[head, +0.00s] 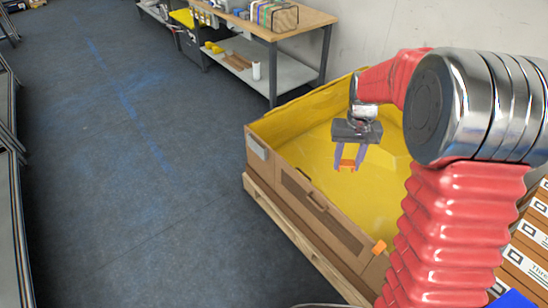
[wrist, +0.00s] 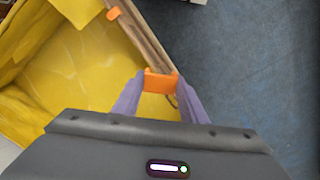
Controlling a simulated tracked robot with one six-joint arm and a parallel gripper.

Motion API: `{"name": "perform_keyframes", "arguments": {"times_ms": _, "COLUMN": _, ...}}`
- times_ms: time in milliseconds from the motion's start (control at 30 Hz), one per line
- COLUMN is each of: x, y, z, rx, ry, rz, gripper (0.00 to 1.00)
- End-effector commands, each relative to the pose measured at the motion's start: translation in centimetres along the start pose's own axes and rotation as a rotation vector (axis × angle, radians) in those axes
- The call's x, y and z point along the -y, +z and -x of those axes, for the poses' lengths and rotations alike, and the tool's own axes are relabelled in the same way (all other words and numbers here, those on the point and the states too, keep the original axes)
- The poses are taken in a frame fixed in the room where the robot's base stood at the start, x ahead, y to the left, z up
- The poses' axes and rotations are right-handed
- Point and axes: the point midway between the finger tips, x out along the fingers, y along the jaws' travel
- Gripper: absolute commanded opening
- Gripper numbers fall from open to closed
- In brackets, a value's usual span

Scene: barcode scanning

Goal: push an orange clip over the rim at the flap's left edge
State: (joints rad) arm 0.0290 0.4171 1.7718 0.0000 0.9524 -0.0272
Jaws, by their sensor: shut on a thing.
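My gripper (head: 347,163) is shut on an orange clip (wrist: 160,83), its two purple fingers on either side of it. In the head view the clip appears in front of the box's yellow inside; in the wrist view it overlaps the line of the box rim (wrist: 150,40). It looks held above the rim, but its height is unclear. A second orange clip (head: 379,247) sits on the near rim toward the right end; it also shows in the wrist view (wrist: 113,13). The flap (head: 322,215) appears as a brown panel with a dark window in the near wall.
The large yellow-lined cardboard box (head: 263,148) stands on a wooden pallet (head: 290,232). A pale label (head: 257,147) is on its left corner. A workbench (head: 312,20) stands behind, and cartons (head: 525,262) are at the right. The blue-grey floor (head: 130,180) at left is clear.

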Motion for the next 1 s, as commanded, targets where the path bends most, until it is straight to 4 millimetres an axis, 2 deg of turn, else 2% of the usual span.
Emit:
{"name": "perform_keyframes", "arguments": {"times_ms": 333, "x": 0.1, "y": 0.0, "z": 0.0, "rx": 0.000, "ry": 0.000, "rz": 0.002, "gripper": 0.17}}
{"name": "perform_keyframes", "arguments": {"times_ms": 467, "x": 0.2, "y": 0.1, "z": -1.0, "rx": 0.002, "ry": 0.000, "rz": 0.002, "gripper": 0.17}}
{"name": "perform_keyframes", "arguments": {"times_ms": 567, "x": 0.4, "y": 0.5, "z": -3.0, "rx": 0.005, "ry": 0.000, "rz": 0.002, "gripper": 0.17}}
{"name": "perform_keyframes", "arguments": {"times_ms": 833, "x": 1.3, "y": 2.7, "z": -11.5, "rx": 0.008, "ry": 0.000, "rz": 0.004, "gripper": 0.17}}
{"name": "perform_keyframes", "arguments": {"times_ms": 900, "x": 1.5, "y": 3.3, "z": -13.2, "rx": 0.005, "ry": 0.000, "rz": 0.004, "gripper": 0.17}}
{"name": "perform_keyframes", "arguments": {"times_ms": 1000, "x": 1.6, "y": 3.9, "z": -14.6, "rx": 0.003, "ry": 0.000, "rz": 0.003, "gripper": 0.17}}
